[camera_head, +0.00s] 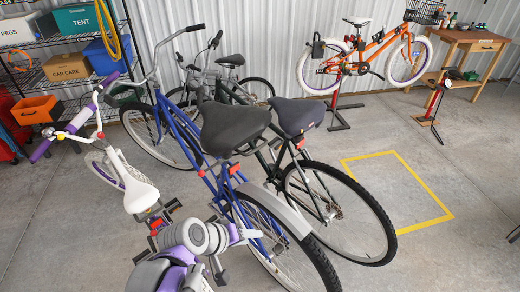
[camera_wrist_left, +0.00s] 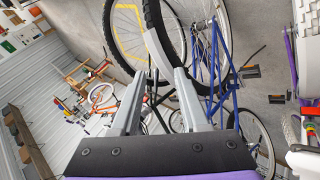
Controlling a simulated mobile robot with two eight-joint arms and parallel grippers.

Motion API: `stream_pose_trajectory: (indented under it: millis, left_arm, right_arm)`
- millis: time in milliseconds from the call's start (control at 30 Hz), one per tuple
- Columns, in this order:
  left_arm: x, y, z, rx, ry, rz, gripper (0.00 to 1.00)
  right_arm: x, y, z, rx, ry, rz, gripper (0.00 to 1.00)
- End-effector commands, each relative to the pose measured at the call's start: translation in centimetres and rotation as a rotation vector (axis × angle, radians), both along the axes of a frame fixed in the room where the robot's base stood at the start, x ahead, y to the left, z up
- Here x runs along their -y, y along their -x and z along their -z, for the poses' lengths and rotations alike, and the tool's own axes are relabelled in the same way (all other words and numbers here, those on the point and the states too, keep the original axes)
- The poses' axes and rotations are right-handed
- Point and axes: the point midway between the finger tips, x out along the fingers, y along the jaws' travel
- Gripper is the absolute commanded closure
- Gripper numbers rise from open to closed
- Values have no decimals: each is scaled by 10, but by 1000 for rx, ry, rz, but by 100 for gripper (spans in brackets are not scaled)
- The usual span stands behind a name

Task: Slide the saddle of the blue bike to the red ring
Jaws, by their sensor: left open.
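The blue bike (camera_head: 178,128) stands upright in the middle of the head view. Its broad dark grey saddle (camera_head: 235,126) sits above the rear wheel. A small red piece (camera_head: 233,169), perhaps the red ring, shows below the saddle; its shape is too small to tell. My left gripper (camera_head: 250,236) is low beside the rear wheel, below and apart from the saddle. In the left wrist view its two grey fingers (camera_wrist_left: 159,72) are spread with nothing held between them. Blue frame tubes (camera_wrist_left: 218,65) and a wheel lie beyond; the saddle is not visible there. My right gripper is out of view.
A dark bike with a dark saddle (camera_head: 297,115) stands close on the right. A white-and-purple bike (camera_head: 135,185) stands left. An orange bike (camera_head: 375,45) is on a stand behind. A yellow floor outline (camera_head: 412,170) encloses free floor. Shelves (camera_head: 62,42) stand at left.

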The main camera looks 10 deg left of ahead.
Motion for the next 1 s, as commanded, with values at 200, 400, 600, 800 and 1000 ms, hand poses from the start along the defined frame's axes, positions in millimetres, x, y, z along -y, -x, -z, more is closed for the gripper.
stream_pose_trajectory:
  millis: [200,400,600,800,1000]
  left_arm:
    - [-8,-114,-17,38,562,-274,55]
    - [-53,-193,-31,82,1006,-456,55]
    - [-85,-223,-36,106,1225,-530,55]
    - [-81,-239,-39,108,1254,-534,55]
    - [-61,-272,-39,107,1251,-533,55]
  right_arm:
    - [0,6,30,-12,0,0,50]
    - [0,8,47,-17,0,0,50]
    - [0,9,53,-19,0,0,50]
    - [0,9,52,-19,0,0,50]
    - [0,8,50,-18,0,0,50]
